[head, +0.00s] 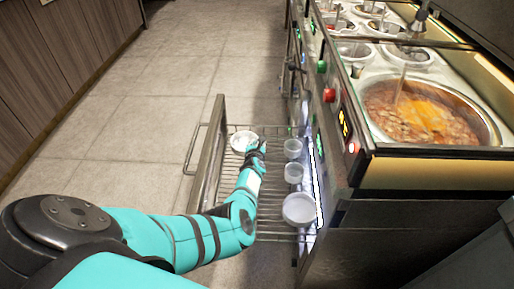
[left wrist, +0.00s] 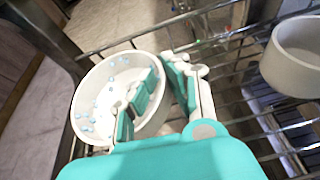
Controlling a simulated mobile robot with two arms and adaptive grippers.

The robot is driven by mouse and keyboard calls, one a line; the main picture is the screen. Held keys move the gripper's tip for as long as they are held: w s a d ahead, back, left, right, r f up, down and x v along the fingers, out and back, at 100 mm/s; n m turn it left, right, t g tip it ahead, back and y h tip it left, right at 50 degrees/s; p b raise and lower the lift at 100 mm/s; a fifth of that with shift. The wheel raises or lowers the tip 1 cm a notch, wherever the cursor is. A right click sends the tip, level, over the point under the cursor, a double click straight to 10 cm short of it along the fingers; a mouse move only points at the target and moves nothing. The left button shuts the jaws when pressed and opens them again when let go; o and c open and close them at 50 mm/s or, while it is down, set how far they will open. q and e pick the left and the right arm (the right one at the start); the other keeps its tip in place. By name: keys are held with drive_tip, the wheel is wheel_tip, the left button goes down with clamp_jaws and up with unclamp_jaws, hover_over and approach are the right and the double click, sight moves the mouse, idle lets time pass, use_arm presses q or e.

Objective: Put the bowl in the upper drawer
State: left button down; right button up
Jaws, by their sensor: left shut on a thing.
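The white bowl (head: 242,138) is at the far end of the pulled-out wire drawer (head: 211,140), over its rack. In the left wrist view the bowl (left wrist: 93,92) is tilted in the picture and has small pale-blue specks inside. My left gripper (head: 256,150) is shut on the bowl's near wall, with one finger inside and one outside; the fingers show in the left wrist view (left wrist: 164,84). I cannot tell whether the bowl touches the rack. My right gripper is not in view.
Two small white cups (head: 293,149) (head: 294,173) and a larger white bowl (head: 299,209) stand along the drawer's right side. The counter with a pot of red sauce (head: 420,112) rises to the right. Tiled floor (head: 140,130) is clear on the left.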

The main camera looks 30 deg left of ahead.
use_arm(q)
drive_tip(key=shift+f, duration=0.15)
drive_tip(key=c, duration=1.8)
unclamp_jaws()
drive_tip(key=shift+f, duration=0.1)
drive_tip(key=o, duration=0.5)
